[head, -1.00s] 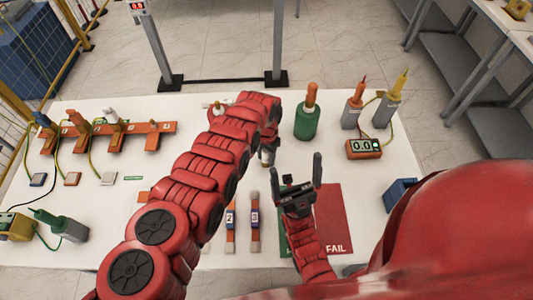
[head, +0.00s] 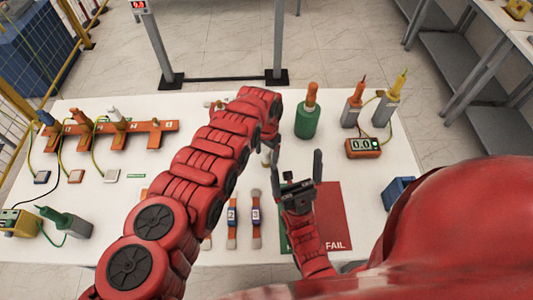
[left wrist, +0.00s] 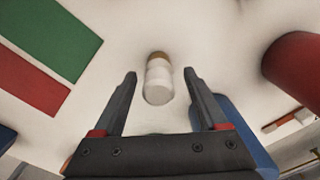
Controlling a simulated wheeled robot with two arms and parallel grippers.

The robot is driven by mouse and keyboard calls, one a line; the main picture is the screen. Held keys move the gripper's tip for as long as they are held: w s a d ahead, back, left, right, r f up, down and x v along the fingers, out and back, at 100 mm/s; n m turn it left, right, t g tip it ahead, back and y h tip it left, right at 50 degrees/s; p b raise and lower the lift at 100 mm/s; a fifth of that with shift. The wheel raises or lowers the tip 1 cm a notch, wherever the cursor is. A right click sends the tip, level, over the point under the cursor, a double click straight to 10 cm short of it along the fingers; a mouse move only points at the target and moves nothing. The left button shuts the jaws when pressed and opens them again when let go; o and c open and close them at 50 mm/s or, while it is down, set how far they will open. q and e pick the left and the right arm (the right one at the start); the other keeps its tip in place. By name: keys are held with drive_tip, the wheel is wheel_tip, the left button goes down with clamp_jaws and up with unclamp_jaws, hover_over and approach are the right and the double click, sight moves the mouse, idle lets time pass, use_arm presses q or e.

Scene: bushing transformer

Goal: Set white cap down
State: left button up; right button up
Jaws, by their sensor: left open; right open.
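The white cap (left wrist: 158,82), a short white cylinder with a brown end, is on the pale table top in the left wrist view. It shows between and beyond the two fingers of my left gripper (left wrist: 161,76), which is open, with clear gaps on both sides of the cap. In the head view my left forearm hides most of that gripper, and a small pale piece of the cap (head: 265,156) shows beside it. My right gripper (head: 298,165) is open and empty, fingers pointing away, over the green and red mat (head: 333,215).
A green cylinder with an orange top (head: 307,118) stands just right of my left wrist. An orange meter (head: 362,148) and two grey bushings are farther right. An orange rack (head: 150,133) stands at the left. Banded strips (head: 255,222) lie near the front.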

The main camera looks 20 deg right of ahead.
sight(266, 150)
use_arm(q)
wheel_tip(266, 150, up, 5)
drive_tip(key=p, duration=0.3)
drive_tip(key=shift+a+f, duration=0.1)
wheel_tip(266, 150, up, 6)
drive_tip(key=shift+f, duration=0.15)
